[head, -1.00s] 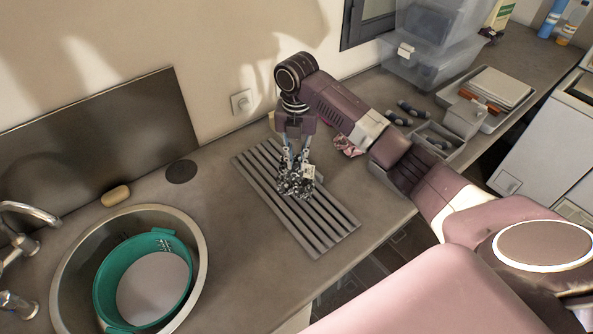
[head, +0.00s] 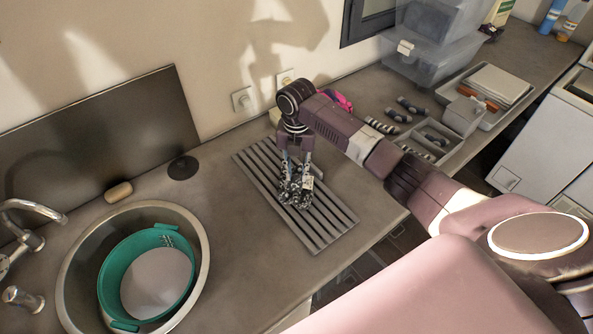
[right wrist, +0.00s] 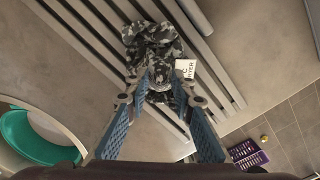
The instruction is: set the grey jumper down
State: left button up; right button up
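The grey jumper (head: 293,194) is a crumpled, dark and light grey patterned bundle with a white tag. It is at the slatted grey rack (head: 327,228) on the counter. My right gripper (head: 296,178) points down with its fingers around the bundle and appears closed on it. In the right wrist view the jumper (right wrist: 152,48) sits between and beyond the fingertips (right wrist: 160,88), over the slats, its tag on the right. I cannot tell whether its underside touches the slats. My left gripper is not in view.
A round sink (head: 203,262) with a green-rimmed bowl (head: 113,280) is at the left. Small dark rolled items (head: 398,115), a grey divided box (head: 463,117) and clear bins (head: 425,65) stand at the right. Bare counter (head: 235,225) lies between sink and rack.

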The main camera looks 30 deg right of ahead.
aim_at(297, 174)
jog(key=shift+o, duration=0.9)
jog(key=shift+r, duration=0.25)
notch_tip(297, 174, up, 12)
jog(key=b, duration=0.4)
jog(key=shift+f, duration=0.1)
